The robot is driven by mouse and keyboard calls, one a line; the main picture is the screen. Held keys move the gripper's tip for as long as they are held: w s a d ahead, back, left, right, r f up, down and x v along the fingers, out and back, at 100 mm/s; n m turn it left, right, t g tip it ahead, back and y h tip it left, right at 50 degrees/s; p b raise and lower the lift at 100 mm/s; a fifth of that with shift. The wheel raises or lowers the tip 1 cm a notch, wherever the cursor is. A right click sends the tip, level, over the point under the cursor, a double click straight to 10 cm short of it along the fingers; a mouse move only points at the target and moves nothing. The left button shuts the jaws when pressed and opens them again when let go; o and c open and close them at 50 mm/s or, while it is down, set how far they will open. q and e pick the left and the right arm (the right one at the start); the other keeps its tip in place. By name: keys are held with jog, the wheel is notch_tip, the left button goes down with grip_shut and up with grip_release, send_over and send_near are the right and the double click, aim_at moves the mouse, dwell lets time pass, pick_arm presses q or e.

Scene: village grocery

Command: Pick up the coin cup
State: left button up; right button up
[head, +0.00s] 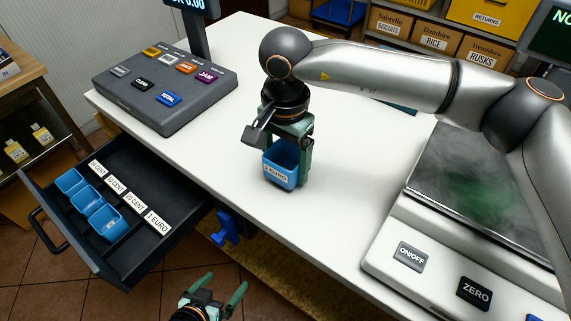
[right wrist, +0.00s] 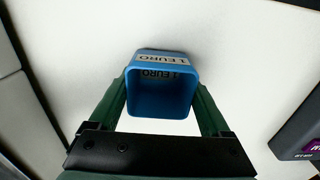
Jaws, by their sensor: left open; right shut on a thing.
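The coin cup (head: 281,166) is a small blue open-topped cup with a white label; in the right wrist view the cup (right wrist: 160,95) reads "1 EURO" and looks empty. My right gripper (head: 288,148) is shut on it, with one green finger on each side. The cup is upright over the white counter near its front edge; I cannot tell whether its base touches the counter. My left gripper (head: 214,296) is open and empty, low in front of the counter, well apart from the cup.
An open dark drawer (head: 130,250) at left holds several blue cups (head: 87,200) beside coin labels. A grey key panel (head: 165,95) stands at the back left. A scale (head: 400,225) fills the counter's right. The counter (head: 225,150) left of the cup is clear.

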jog(key=s+a+r, duration=0.2)
jog(key=a+r, duration=0.9)
jog(key=a, duration=0.2)
jog(key=shift+s+a+r+p, duration=0.2)
jog(key=shift+a+r+p, duration=0.15)
jog(key=shift+a, duration=0.05)
